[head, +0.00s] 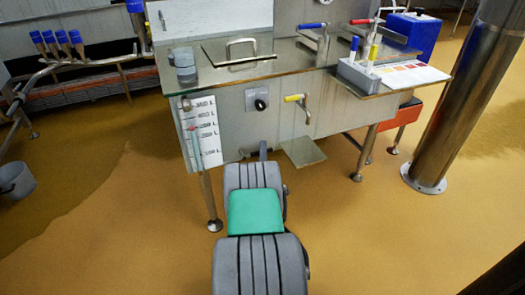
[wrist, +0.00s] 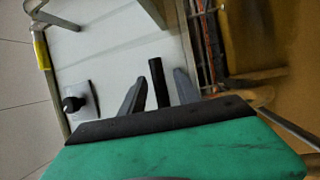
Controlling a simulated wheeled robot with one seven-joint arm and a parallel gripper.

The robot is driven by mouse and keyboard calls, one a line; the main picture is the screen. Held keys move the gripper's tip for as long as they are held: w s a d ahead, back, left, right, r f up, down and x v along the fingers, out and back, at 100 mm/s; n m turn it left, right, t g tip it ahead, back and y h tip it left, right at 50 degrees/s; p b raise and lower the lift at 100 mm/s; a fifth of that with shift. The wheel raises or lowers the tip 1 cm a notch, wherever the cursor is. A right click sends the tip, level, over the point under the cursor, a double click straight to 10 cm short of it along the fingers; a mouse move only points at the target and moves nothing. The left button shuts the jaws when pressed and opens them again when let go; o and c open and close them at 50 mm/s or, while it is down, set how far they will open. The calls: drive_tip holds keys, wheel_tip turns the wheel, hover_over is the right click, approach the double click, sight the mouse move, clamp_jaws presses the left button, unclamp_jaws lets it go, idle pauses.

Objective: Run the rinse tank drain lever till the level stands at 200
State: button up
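The rinse tank (head: 330,112) is a steel box on legs. A white level scale (head: 207,140) with a sight tube stands at its left front corner; its numbers and the level are too small to read surely. In the wrist view a black lever handle (wrist: 158,84) stands between the two fingers of my gripper (wrist: 160,76), with gaps visible on both sides. My gripper is open and not closed on it.
A black knob (head: 260,104) and a yellow-handled lever (head: 295,98) are on the tank front. A blue-handled lever (head: 312,26) and a red-handled lever (head: 362,22) stand on top. A steel column (head: 465,90) rises at right.

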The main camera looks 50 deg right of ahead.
clamp_jaws()
idle(0.4)
idle(1.1)
